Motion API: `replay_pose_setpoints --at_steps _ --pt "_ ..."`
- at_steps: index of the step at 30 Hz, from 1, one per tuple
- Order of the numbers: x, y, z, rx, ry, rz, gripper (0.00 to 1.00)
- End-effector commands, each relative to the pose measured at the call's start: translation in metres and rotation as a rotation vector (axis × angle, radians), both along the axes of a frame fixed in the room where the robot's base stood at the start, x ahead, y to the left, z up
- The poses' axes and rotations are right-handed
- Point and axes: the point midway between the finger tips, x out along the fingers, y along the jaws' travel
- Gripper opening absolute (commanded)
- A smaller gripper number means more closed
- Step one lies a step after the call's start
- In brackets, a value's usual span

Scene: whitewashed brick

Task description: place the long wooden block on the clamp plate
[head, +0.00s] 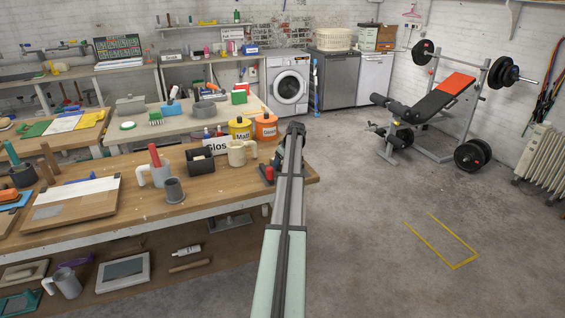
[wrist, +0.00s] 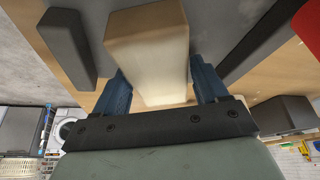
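The long wooden block (wrist: 146,40) is pale and fills the middle of the wrist view, its near end toward the camera. My gripper (wrist: 160,72) has a blue finger on each side of it, both appearing to touch its sides. A grey flat surface (wrist: 222,14) lies behind the block, with dark grey bars on both sides; it may be the clamp plate. I cannot tell whether the block touches it. In the head view my arm reaches the bench's right end, hiding the block and most of the clamp area; a small red and dark part (head: 268,173) shows beside it.
The wooden bench (head: 130,222) holds a grey cup (head: 174,190), a white mug (head: 157,176), a black holder (head: 200,160), a cream mug (head: 237,154), and yellow (head: 240,130) and orange (head: 265,127) tubs near my arm. Open floor lies right of the bench.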

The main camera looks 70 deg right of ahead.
Motion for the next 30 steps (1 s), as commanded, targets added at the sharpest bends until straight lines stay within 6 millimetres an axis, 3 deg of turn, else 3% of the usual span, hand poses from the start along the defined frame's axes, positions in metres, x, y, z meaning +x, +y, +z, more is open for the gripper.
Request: replay_pose_setpoints --at_steps 5,16,30 --pt "0.000 0.000 0.000 0.000 0.000 0.000 0.89" --pt "-0.002 0.001 0.009 -0.001 -0.001 0.000 0.89" --pt "-0.031 0.013 0.082 -0.001 -0.001 0.000 0.89"
